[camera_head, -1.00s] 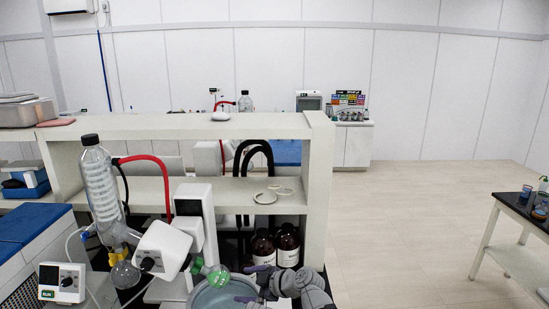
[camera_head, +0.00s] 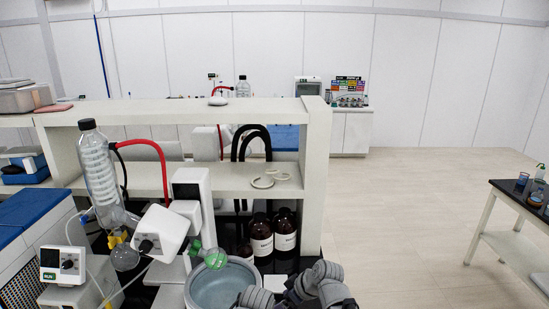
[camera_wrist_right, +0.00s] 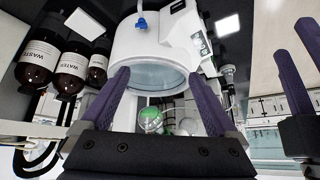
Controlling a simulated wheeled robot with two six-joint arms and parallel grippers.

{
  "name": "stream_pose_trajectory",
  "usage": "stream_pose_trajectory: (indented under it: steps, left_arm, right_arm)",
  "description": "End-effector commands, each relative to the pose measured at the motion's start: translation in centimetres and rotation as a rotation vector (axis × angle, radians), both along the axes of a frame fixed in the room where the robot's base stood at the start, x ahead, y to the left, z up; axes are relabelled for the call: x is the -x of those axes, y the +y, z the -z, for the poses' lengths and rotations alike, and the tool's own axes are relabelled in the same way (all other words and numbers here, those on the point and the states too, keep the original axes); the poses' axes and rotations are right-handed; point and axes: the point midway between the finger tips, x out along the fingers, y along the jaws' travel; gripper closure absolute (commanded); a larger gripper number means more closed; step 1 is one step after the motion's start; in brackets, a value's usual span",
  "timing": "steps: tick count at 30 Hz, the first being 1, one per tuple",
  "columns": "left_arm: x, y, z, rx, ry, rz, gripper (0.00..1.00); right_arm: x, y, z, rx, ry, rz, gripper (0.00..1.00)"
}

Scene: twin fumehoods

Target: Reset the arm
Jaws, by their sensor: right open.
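My grey jointed arm parts (camera_head: 318,284) show at the bottom middle of the head view, beside the round bath; no fingers can be made out there. In the right wrist view my right gripper (camera_wrist_right: 152,76) has its two purple fingers spread wide with nothing between them touching. Behind them are the bath (camera_wrist_right: 150,72) and a green-clipped flask (camera_wrist_right: 150,120), apart from the fingers. At the right edge of that view, purple fingers (camera_wrist_right: 296,100) of my left gripper are partly cut off, so its opening is unclear.
A rotary evaporator (camera_head: 160,232) with a glass condenser (camera_head: 98,175) stands left of the arms. The bath (camera_head: 222,284) is close beside them. Brown bottles (camera_head: 260,238) stand behind, under the white shelf (camera_head: 235,178). The floor (camera_head: 410,215) to the right is clear up to a black-topped table (camera_head: 525,200).

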Motion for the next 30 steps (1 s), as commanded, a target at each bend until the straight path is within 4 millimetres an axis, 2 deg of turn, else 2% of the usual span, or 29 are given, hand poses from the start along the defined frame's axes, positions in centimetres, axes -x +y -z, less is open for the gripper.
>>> stream_pose_trajectory:
  steps: [3,6,12,16,18,25,30]
  left_arm:
    - [0.0,0.0,0.0,0.0,0.0,0.0,0.5]
    - [0.0,0.0,0.0,0.0,0.0,0.0,0.5]
    - [0.0,0.0,0.0,0.0,0.0,0.0,0.5]
    - [0.0,0.0,0.5,0.0,0.0,0.0,0.5]
    - [0.0,0.0,2.6,0.0,0.0,0.001,0.5]
    - [0.0,0.0,7.4,-0.001,-0.001,0.004,0.5]
    - [0.0,0.0,12.5,-0.001,-0.002,0.007,0.5]
  right_arm:
    - [2.6,-4.3,1.8,0.074,0.171,0.214,0.05]
    - [4.5,-7.6,2.8,0.133,0.288,0.402,0.05]
    - [7.8,-12.8,3.8,0.237,0.433,0.73,0.05]
    - [9.6,-15.4,4.4,0.295,0.488,0.914,0.05]
    - [9.7,-14.1,6.5,0.306,0.485,0.875,0.05]
    - [10.9,-11.1,11.3,0.359,0.485,0.796,0.05]
    - [12.4,-8.2,16.4,0.413,0.483,0.717,0.05]
